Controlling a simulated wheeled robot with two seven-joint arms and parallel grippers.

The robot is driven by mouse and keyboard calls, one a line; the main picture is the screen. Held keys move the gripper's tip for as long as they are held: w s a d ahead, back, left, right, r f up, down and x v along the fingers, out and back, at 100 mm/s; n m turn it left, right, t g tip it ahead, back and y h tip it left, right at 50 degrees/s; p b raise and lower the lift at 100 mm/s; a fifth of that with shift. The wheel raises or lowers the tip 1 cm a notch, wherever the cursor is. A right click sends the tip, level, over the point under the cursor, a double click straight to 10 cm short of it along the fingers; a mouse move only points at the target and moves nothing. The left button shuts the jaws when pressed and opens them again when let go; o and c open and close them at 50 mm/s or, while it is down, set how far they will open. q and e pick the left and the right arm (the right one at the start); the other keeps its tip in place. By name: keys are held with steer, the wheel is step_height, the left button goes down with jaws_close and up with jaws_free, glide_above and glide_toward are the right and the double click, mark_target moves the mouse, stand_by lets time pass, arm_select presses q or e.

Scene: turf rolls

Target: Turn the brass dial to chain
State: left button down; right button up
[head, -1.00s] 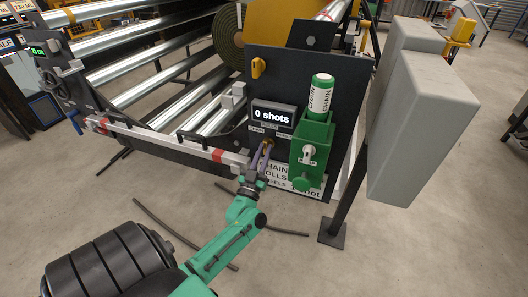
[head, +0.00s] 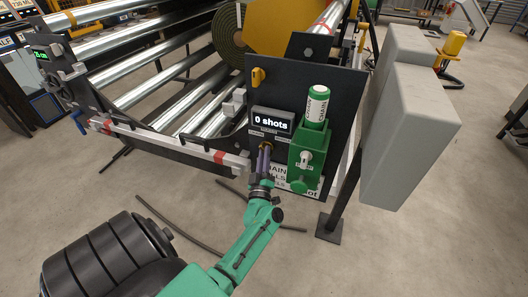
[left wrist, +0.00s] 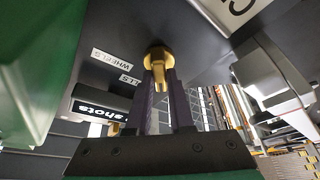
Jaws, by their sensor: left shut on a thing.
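The brass dial (head: 265,146) sits on the dark machine panel (head: 340,100), just below the display (head: 272,120) reading "0 shots". My left gripper (head: 264,155) is shut on it, coming from below. In the left wrist view the brass dial (left wrist: 158,58) sits between the two purple-grey fingers of my left gripper (left wrist: 163,90). I cannot tell which label the dial points to. My right gripper is out of view.
A green dispenser (head: 307,150) with a green-and-white canister (head: 316,107) stands close right of the dial. A grey box (head: 408,135) on a post is farther right. A rail with red bands (head: 165,143) and metal rollers (head: 150,85) lie left. Dark strips (head: 180,230) lie on the floor.

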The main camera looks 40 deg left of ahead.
arm_select(q)
steer(key=shift+f+n+g, duration=0.1)
steer(key=shift+n+g, duration=0.3)
steer(key=shift+n, duration=0.2)
steer(key=c, duration=0.8)
jaws_free()
steer(key=p+v, duration=0.1)
steer(key=v, duration=1.3)
steer(key=shift+s+d+f+p, duration=0.15)
steer(key=shift+d+p, duration=0.15)
steer(key=shift+p, duration=0.05)
